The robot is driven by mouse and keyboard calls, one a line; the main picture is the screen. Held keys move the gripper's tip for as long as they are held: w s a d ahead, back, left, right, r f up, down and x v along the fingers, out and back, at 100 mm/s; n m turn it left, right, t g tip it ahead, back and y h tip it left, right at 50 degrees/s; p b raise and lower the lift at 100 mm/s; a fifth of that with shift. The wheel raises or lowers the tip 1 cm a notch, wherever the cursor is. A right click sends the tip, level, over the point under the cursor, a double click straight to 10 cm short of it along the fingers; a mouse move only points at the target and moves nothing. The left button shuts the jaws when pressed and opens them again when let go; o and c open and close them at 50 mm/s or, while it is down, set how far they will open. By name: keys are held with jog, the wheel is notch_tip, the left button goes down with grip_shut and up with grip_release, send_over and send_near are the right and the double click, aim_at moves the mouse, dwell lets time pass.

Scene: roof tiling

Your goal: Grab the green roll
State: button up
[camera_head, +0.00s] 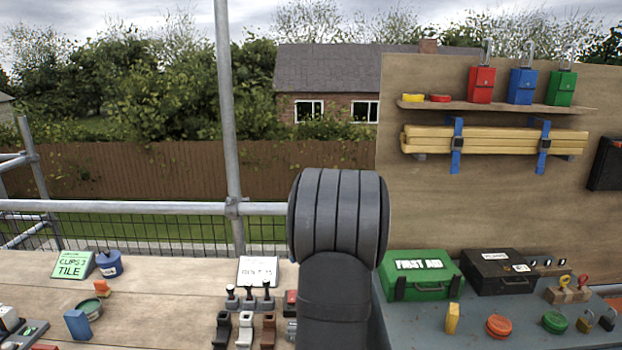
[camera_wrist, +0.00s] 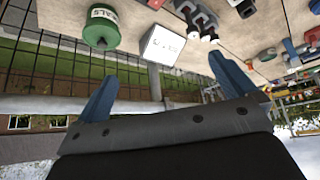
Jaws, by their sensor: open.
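A small round green piece (camera_head: 555,321), which looks like the green roll, lies on the grey bench top at the lower right of the head view. It stands to the right of a similar orange round piece (camera_head: 498,326). My gripper (camera_wrist: 163,88) shows in the wrist view with its two blue fingers wide apart and nothing between them. In the head view my dark arm hides the gripper. A green tub (camera_wrist: 101,27) with a white label stands at the upper left of the wrist view; I cannot see it in the head view.
A yellow block (camera_head: 452,319) stands left of the orange piece, and small padlock-like items (camera_head: 586,322) stand right of the green one. A green first aid box (camera_head: 418,275) and a black case (camera_head: 503,272) stand behind. A scaffold pole (camera_head: 228,120) rises left of my arm.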

jog(key=shift+c, duration=0.4)
jog(key=c, duration=0.3)
jog(key=m+h, duration=1)
jog(key=m, duration=1.2)
send_over(556, 318)
jog(key=s+a, duration=0.5)
jog(key=a, duration=0.2)
notch_tip(556, 318, down, 5)
jog(key=shift+g, duration=0.3)
jog(key=x, duration=1.7)
jog(key=shift+w+r, duration=0.1)
jog(key=shift+w, duration=0.05)
